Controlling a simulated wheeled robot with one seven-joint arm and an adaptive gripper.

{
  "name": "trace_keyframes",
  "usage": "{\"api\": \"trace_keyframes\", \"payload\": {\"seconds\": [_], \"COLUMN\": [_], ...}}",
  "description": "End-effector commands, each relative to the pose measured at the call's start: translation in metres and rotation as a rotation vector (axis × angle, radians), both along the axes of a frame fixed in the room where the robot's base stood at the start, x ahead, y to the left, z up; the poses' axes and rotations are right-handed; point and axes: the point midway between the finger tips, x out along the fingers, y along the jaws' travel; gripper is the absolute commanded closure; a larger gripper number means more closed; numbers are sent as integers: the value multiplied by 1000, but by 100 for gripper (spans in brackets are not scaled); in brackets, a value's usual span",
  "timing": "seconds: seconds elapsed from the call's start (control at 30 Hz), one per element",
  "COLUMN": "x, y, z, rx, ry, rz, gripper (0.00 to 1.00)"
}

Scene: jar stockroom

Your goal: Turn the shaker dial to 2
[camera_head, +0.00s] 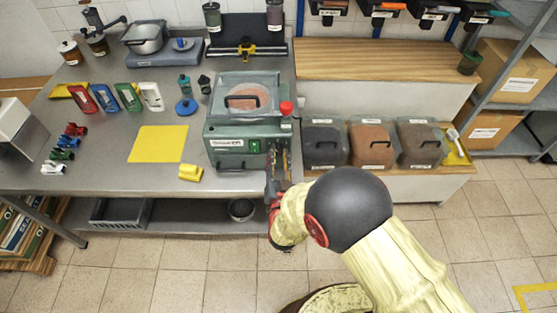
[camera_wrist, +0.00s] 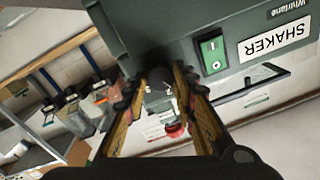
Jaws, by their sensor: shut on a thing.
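The shaker (camera_head: 232,145) is a green-grey machine with a clear lid, standing at the right end of the steel bench. In the wrist view its casing (camera_wrist: 245,20) fills the top, with an upside-down SHAKER label and a lit green switch (camera_wrist: 213,52). My gripper (camera_head: 281,152) is at the machine's right front corner. In the wrist view my gripper (camera_wrist: 160,84) has its two fingers on either side of the small dark dial (camera_wrist: 157,76), shut on it. The fingers and shadow hide most of the dial, and its number marks cannot be read.
A red knob (camera_head: 286,108) stands at the shaker's right edge, close above my gripper. Lidded bins (camera_head: 325,146) stand on a low shelf to the right. A yellow block (camera_head: 191,173) and yellow mat (camera_head: 158,144) lie left of the shaker. The floor in front is open.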

Motion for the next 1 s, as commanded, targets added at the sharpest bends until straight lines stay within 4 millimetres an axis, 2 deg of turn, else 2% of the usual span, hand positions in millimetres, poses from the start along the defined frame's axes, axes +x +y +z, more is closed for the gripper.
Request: {"api": "trace_keyframes", "payload": {"seconds": [0.2,0.5,1.0], "x": [0,0,0], "y": [0,0,0], "z": [-4,-3,-1], "rx": [194,394,506], "ry": [-8,-15,-16], "rz": [0,1,0], "gripper": [98,98,98]}}
